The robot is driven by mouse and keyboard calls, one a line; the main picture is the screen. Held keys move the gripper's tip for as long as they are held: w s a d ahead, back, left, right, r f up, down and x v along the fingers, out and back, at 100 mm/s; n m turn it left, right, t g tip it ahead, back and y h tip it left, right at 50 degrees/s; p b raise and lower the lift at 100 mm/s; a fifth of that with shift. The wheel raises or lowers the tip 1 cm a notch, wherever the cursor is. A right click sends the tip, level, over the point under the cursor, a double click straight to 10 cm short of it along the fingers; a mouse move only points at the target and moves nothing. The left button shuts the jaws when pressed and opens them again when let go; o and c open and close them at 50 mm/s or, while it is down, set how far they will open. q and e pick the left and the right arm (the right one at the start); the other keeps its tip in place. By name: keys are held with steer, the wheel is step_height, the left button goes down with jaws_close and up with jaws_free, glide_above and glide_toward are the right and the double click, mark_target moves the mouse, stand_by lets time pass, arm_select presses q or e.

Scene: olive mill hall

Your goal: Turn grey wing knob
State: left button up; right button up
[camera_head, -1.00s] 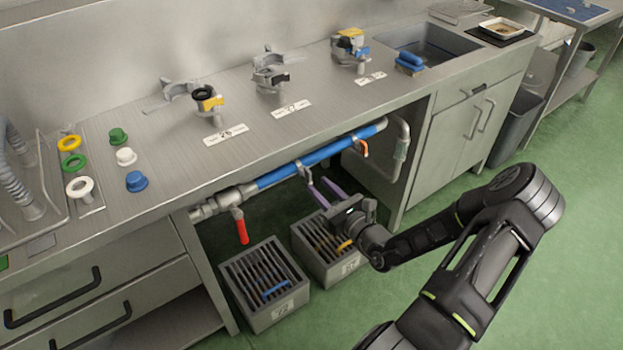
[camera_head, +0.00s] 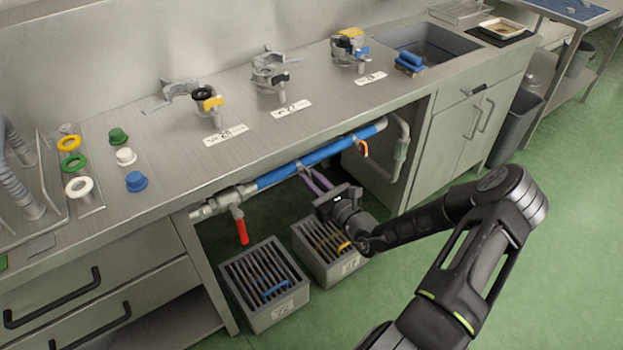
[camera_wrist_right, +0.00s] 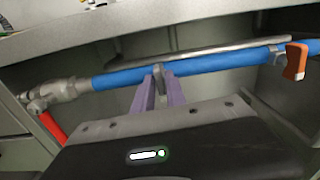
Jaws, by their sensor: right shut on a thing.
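The grey wing knob (camera_wrist_right: 158,71) sits on the underside of the blue pipe (camera_wrist_right: 120,77) below the worktop, in the middle of the right wrist view. In the head view it is small and partly hidden at the pipe. My right gripper (camera_head: 309,177) has purple fingers that point up at the pipe from below and in front. In the right wrist view the right gripper (camera_wrist_right: 158,88) is shut on the knob, with one finger on each side of it. My left gripper is in neither view.
A red lever (camera_head: 240,228) hangs from the pipe's left end and an orange lever (camera_head: 362,147) from its right part. Two slotted grey crates (camera_head: 262,312) (camera_head: 340,271) stand on the floor below. The worktop edge (camera_head: 300,150) overhangs the pipe.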

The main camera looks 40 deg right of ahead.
jaws_close()
steer(key=m+p, duration=0.3)
steer(key=m, duration=0.3)
steer(key=m+p, duration=0.3)
steer(key=m, duration=0.3)
steer(key=m+p, duration=0.3)
steer(key=m, duration=0.3)
steer(key=shift+d+f, duration=0.3)
steer(key=shift+f, duration=0.05)
steer(key=shift+m, duration=0.3)
stand_by(0.3)
steer(key=o, duration=0.7)
jaws_free()
steer(key=shift+c, duration=0.2)
steer(key=shift+s, duration=0.15)
steer(key=s, duration=0.7)
steer(key=shift+s+b, duration=0.3)
steer(key=shift+b, duration=0.05)
